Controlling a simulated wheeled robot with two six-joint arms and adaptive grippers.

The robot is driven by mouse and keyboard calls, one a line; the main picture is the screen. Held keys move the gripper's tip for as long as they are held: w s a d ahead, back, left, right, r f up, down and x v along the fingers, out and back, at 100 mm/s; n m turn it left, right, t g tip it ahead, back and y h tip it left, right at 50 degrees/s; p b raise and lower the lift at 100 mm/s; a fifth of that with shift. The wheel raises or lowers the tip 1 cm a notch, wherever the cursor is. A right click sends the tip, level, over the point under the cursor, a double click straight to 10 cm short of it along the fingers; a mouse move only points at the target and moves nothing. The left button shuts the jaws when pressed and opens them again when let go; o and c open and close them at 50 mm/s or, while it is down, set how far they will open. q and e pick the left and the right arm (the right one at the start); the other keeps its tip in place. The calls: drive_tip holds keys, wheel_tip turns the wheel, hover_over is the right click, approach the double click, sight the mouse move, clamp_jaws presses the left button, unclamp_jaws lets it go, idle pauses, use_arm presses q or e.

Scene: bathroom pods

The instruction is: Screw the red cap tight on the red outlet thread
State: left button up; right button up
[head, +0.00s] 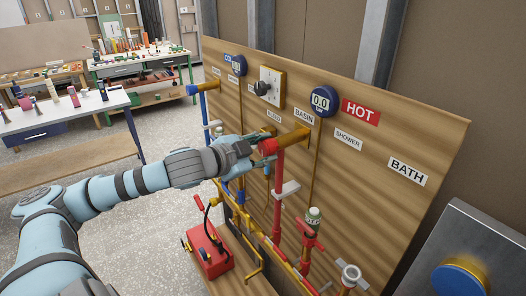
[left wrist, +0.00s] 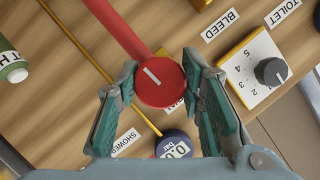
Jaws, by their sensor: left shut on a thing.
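The red cap (left wrist: 160,84) is round with a white line on its face. It sits between the two green-padded fingers of my left gripper (left wrist: 162,92), which is shut on it. In the head view the left gripper (head: 262,150) reaches in from the left to the cap (head: 267,147), at the end of a brass outlet stub (head: 294,138) on the wooden board. The red thread is hidden behind the cap, so I cannot tell how far the cap is on. My right gripper is not in view.
A red pipe (head: 278,195) runs down below the outlet. The board holds a pressure gauge (head: 321,101), a dial plate (head: 271,88) and a HOT label (head: 361,111). A red pump box (head: 208,252) stands below left. Workbenches (head: 140,65) stand farther back, with open floor between.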

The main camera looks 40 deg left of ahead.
use_arm(q)
drive_tip(key=shift+f+m+t+y+b, duration=0.1)
drive_tip(key=shift+m+t+y+b, duration=0.25)
drive_tip(key=shift+m, duration=0.45)
clamp_jaws()
drive_tip(key=o, duration=1.3)
unclamp_jaws()
